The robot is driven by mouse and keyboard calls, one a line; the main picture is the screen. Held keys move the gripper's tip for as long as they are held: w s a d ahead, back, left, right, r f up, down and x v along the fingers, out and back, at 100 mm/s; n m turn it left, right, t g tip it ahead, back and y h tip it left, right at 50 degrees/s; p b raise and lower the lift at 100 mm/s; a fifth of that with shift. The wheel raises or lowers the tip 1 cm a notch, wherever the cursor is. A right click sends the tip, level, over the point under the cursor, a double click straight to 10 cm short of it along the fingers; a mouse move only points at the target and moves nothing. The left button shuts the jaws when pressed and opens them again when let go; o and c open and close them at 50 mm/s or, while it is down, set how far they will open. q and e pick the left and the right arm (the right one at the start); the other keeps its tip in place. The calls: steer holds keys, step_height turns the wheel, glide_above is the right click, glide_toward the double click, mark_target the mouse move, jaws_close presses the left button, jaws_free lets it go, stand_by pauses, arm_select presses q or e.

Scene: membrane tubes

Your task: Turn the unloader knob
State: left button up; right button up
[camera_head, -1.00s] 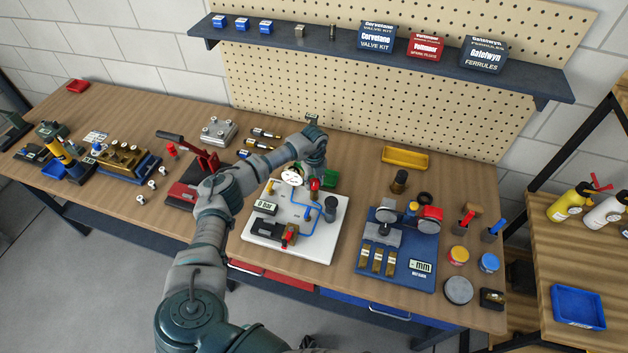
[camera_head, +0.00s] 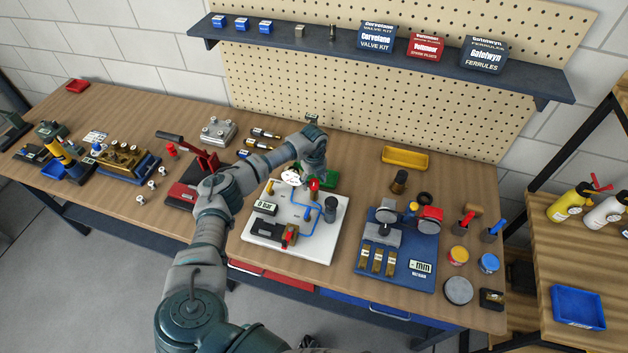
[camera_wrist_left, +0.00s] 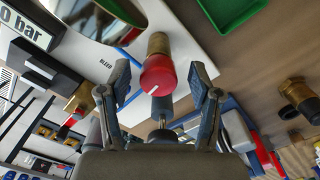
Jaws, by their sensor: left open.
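A white board (camera_head: 262,232) on the bench carries a small hydraulic rig with blue tubing, a round gauge (camera_head: 291,177) and a "0 bar" display (camera_head: 266,208). A red knob (camera_head: 314,184) stands upright near its back edge. In the left wrist view this red knob (camera_wrist_left: 158,74) sits on a brass body and has a white line on its face. My left gripper (camera_wrist_left: 160,80) is open, with one finger on each side of the knob and visible gaps to both. In the head view the left gripper (camera_head: 314,172) points down over the knob. My right gripper is out of view.
A second brass fitting with red (camera_wrist_left: 80,104) is on the rig. A red-based lever tool (camera_head: 182,194) is to the left.

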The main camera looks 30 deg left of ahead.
mark_target(314, 181)
arm_select(q)
step_height(314, 181, up, 12)
stand_by(0.4)
steer(key=shift+w+f, duration=0.1)
